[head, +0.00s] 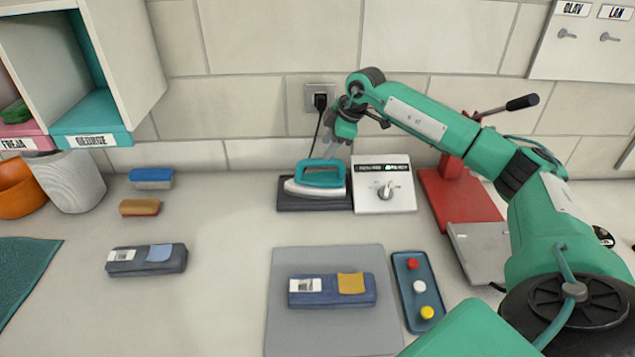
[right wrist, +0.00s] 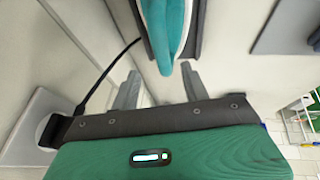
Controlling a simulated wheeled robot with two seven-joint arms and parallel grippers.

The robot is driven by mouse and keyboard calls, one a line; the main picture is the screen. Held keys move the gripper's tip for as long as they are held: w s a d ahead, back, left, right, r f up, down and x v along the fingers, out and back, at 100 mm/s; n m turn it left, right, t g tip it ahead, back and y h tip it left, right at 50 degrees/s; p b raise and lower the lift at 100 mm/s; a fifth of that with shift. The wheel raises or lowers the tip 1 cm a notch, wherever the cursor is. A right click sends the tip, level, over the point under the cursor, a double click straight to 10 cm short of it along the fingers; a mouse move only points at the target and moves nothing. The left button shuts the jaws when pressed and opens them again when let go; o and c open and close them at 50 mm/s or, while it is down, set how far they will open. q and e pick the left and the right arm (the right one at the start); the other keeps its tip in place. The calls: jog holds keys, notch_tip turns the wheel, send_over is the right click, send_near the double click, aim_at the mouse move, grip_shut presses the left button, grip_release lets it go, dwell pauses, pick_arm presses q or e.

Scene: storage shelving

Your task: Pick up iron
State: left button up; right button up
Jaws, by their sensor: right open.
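The iron (head: 321,175) has a teal handle and a pale body, and rests on a dark pad (head: 315,203) near the back wall. In the right wrist view its teal handle (right wrist: 163,30) reaches down toward the space between my fingers. My right gripper (head: 338,152) is open, just above and behind the iron in the head view. Its two grey fingers also show in the right wrist view (right wrist: 160,86), spread apart with nothing clamped between them. Whether a finger touches the handle I cannot tell. My left gripper is not in view.
A black cord runs up to a wall socket (head: 320,98) beside my gripper. A white control box with a dial (head: 384,196) stands right of the iron, and a red press (head: 455,195) beyond it. A grey mat (head: 325,333) lies in front.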

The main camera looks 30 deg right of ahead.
aim_at(318, 159)
jog(key=shift+x, duration=1.05)
jog(key=shift+w+a+f+p, duration=0.2)
jog(key=shift+a+f+p, duration=0.1)
jog(key=shift+f+p, duration=0.15)
jog(key=p+x, duration=0.1)
jog(key=x, duration=0.2)
jog(key=shift+a+f, duration=0.2)
jog(key=shift+f, duration=0.1)
jog(key=shift+w+f, duration=0.2)
jog(key=shift+f, duration=0.2)
grip_shut()
jog(key=shift+r, duration=0.15)
